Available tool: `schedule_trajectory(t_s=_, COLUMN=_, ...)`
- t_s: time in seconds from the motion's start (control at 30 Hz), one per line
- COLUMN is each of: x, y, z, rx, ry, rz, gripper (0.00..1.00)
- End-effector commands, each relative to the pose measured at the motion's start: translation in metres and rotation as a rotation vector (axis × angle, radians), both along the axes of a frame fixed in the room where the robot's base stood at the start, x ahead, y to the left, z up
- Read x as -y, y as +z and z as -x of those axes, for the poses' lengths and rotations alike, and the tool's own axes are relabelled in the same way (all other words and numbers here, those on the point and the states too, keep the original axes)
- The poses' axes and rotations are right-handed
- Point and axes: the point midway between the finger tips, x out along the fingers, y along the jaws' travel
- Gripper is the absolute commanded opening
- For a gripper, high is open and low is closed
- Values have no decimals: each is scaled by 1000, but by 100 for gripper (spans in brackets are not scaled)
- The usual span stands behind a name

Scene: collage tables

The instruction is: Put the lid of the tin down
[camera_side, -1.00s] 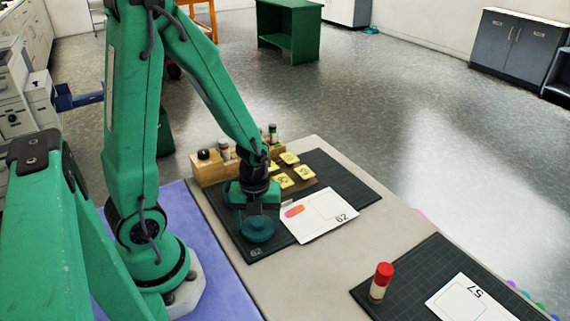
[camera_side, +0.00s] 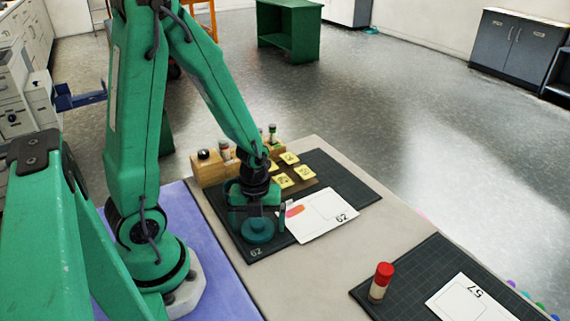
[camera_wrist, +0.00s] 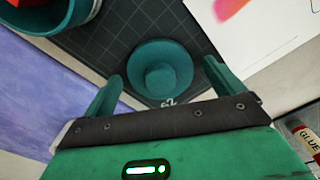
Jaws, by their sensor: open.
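The teal lid (camera_side: 258,233) lies flat on the dark cutting mat, close to its front corner. In the wrist view the lid (camera_wrist: 178,58) is a round disc with its knob facing up. My gripper (camera_wrist: 162,70) is open, with one finger on each side of the lid and a visible gap to it. In the side view my gripper (camera_side: 257,216) is low over the lid. The teal tin (camera_wrist: 88,28) is partly in the wrist view at top left, uncovered, with something red inside. I cannot make the tin out in the side view.
A white card (camera_side: 325,222) lies right of the lid on the mat (camera_side: 350,185). A wooden rack (camera_side: 207,172) and yellow notes (camera_side: 283,181) are behind. A red-capped glue stick (camera_side: 381,282) stands on a second mat at right. Bare table lies between the mats.

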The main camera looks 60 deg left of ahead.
Motion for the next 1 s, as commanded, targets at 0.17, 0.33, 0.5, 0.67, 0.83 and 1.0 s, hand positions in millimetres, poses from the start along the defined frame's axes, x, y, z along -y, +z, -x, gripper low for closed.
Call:
schedule_trajectory(t_s=0.17, x=0, y=4, z=0, rx=1, ry=0, rz=0, gripper=94)
schedule_trajectory(t_s=0.33, x=0, y=13, z=-1, rx=4, ry=0, rz=0, gripper=94)
schedule_trajectory(t_s=0.5, x=0, y=27, z=-1, rx=5, ry=0, rz=0, gripper=94)
schedule_trajectory(t_s=0.67, x=0, y=42, z=-1, rx=5, ry=0, rz=-1, gripper=94)
schedule_trajectory(t_s=0.83, x=0, y=60, z=0, rx=6, ry=0, rz=-1, gripper=94)
schedule_trajectory(t_s=1.0, x=0, y=80, z=0, rx=8, ry=0, rz=-1, gripper=94)
